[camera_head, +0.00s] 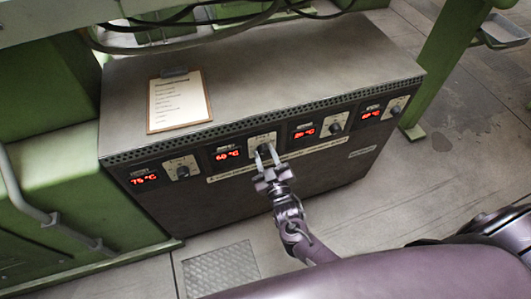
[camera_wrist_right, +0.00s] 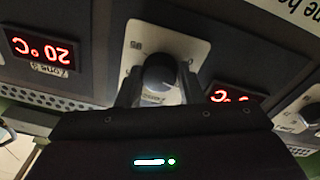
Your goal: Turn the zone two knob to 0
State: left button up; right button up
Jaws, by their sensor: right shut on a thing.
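The zone two knob (camera_wrist_right: 158,74) is a dark round knob on a pale plate (camera_wrist_right: 140,42) marked 85 on one side. In the head view the knob is largely hidden by my right gripper (camera_head: 266,153). This gripper reaches up to the second knob from the left, and its two fingers straddle the knob and are shut on it. The wrist view shows a finger (camera_wrist_right: 126,88) on one side of it. The display (camera_head: 228,154) left of this knob reads 60 °C in red. My left gripper is out of view.
The grey control box (camera_head: 300,60) has other displays: 75 °C (camera_head: 144,179) at left and 20 °C (camera_head: 304,132) to the right. Neighbouring knobs (camera_head: 183,172) and (camera_head: 336,126) sit either side.

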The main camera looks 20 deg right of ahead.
jog(key=n+p, duration=0.1)
jog(key=n, duration=0.3)
jog(key=shift+y, duration=0.3)
jog(key=n+p, duration=0.1)
jog(key=n, duration=0.2)
jog(key=shift+d, duration=0.1)
jog(key=shift+n+y, duration=0.3)
jog(key=shift+n, duration=1)
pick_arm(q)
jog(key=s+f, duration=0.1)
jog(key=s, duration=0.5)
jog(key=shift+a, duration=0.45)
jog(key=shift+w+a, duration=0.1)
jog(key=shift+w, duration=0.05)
pick_arm(e)
jog(key=o, duration=1)
jog(key=shift+c, duration=0.2)
pick_arm(q)
jog(key=shift+p, duration=0.3)
pick_arm(e)
jog(key=s, duration=0.7)
jog(key=shift+s+d+f, duration=0.35)
jog(key=shift+s+f, duration=0.05)
